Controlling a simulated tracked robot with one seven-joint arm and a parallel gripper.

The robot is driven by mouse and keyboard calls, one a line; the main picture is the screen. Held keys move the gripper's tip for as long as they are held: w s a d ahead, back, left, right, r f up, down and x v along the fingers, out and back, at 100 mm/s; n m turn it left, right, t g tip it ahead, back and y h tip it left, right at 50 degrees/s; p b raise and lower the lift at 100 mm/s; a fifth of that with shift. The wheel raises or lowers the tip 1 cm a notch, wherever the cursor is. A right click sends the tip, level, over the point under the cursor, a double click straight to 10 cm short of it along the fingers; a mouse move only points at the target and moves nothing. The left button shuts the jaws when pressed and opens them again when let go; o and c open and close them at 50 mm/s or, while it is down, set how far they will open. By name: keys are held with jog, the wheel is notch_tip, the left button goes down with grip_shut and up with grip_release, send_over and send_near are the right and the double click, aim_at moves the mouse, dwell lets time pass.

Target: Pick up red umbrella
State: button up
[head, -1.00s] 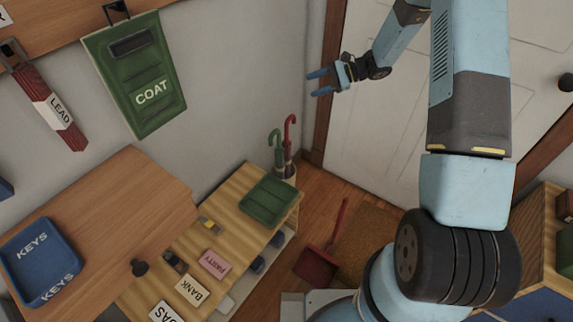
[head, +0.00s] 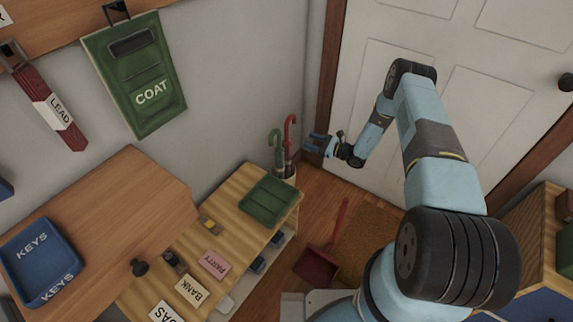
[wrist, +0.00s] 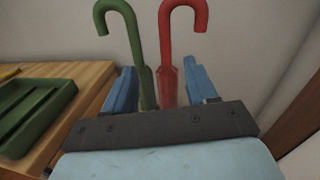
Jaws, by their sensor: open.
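The red umbrella (head: 290,133) stands upright, hooked handle up, in a pale holder (head: 286,172) in the corner behind the low bench. It also shows in the wrist view (wrist: 168,55), right of centre. A green umbrella (head: 276,143) stands just left of it, and in the wrist view (wrist: 132,50) too. My gripper (head: 312,143) is open and empty, just right of the red umbrella in the head view. In the wrist view my gripper (wrist: 160,85) has its blue fingers spread, with both umbrella shafts showing between them. The lower shafts are hidden behind the gripper body.
A green tray (head: 268,202) lies on the wooden bench (head: 236,193) left of the holder. The wall and brown door frame (head: 326,80) are close by. A red dustpan (head: 316,265) lies on the floor beside a brown mat (head: 370,245).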

aim_at(289, 145)
notch_tip(289, 145, down, 8)
jog(key=s+m+t+h, duration=0.1)
jog(key=s+m+t, duration=0.1)
jog(key=m, duration=0.1)
jog(key=x, duration=1.3)
jog(key=shift+w+d+f, duration=0.2)
jog(key=shift+w+d, duration=0.05)
jog(key=shift+w, duration=0.2)
jog(key=c, duration=0.6)
